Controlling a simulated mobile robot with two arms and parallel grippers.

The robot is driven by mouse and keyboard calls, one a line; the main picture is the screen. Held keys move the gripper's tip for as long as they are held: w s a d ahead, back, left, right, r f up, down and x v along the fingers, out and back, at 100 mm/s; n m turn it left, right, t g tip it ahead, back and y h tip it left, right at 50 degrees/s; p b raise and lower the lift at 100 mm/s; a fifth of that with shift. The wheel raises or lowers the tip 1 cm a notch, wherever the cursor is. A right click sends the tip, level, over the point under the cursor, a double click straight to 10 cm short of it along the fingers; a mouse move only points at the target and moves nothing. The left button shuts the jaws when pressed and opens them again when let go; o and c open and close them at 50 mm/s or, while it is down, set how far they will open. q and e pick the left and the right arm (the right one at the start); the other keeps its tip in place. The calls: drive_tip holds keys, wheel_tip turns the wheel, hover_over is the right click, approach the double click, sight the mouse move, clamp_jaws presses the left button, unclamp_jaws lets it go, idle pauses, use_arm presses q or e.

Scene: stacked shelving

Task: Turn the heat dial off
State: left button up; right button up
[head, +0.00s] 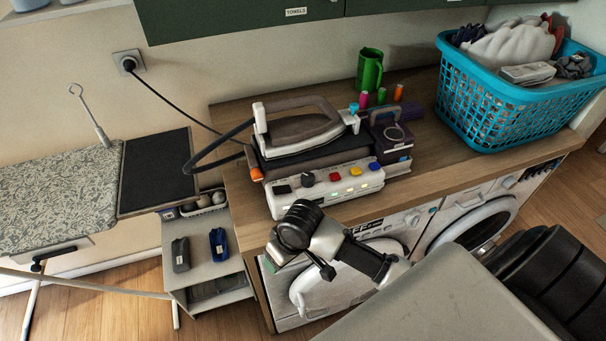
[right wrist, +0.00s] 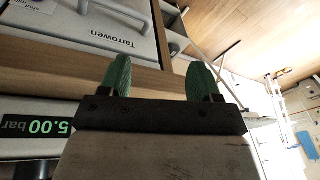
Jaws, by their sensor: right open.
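The steam iron station (head: 325,188) sits on the wooden counter with an iron resting on top. Its sloped white front panel carries a black round dial (head: 308,179), a small dark display (head: 282,189) and coloured buttons. The dial's pointer is too small to read. My right gripper (head: 268,262) is in front of and below the panel, apart from the dial. In the right wrist view it (right wrist: 160,75) is open with two green fingers and nothing between them. My left gripper is not in view.
A blue laundry basket (head: 480,110) stands at the right on the counter (head: 425,165), with a green mug (head: 369,70) behind the station. Washing machines (head: 465,215) are below. An ironing board (head: 60,190) and a small shelf cart (head: 205,255) stand at the left.

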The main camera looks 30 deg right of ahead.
drive_tip(key=w+d+r, duration=0.1)
drive_tip(key=w+r, duration=0.3)
drive_tip(key=m+g+h, duration=0.2)
drive_tip(key=m, duration=0.3)
approach(308, 176)
use_arm(q)
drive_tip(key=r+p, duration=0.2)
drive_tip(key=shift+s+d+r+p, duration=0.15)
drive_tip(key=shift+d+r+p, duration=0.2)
drive_tip(key=shift+p, duration=0.05)
use_arm(e)
drive_tip(key=f, duration=0.9)
drive_tip(key=shift+w+a+f, duration=0.1)
drive_tip(key=shift+w+f, duration=0.1)
drive_tip(key=shift+f, duration=0.05)
drive_tip(key=shift+c, duration=0.3)
drive_tip(key=c, duration=0.9)
drive_tip(key=shift+o, duration=0.2)
drive_tip(key=shift+r+n+p, duration=0.2)
drive_tip(key=shift+n+p, duration=1)
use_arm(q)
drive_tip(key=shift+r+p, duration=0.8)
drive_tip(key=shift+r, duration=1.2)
use_arm(e)
drive_tip(key=shift+f+n, duration=0.1)
drive_tip(key=shift+n, duration=1.8)
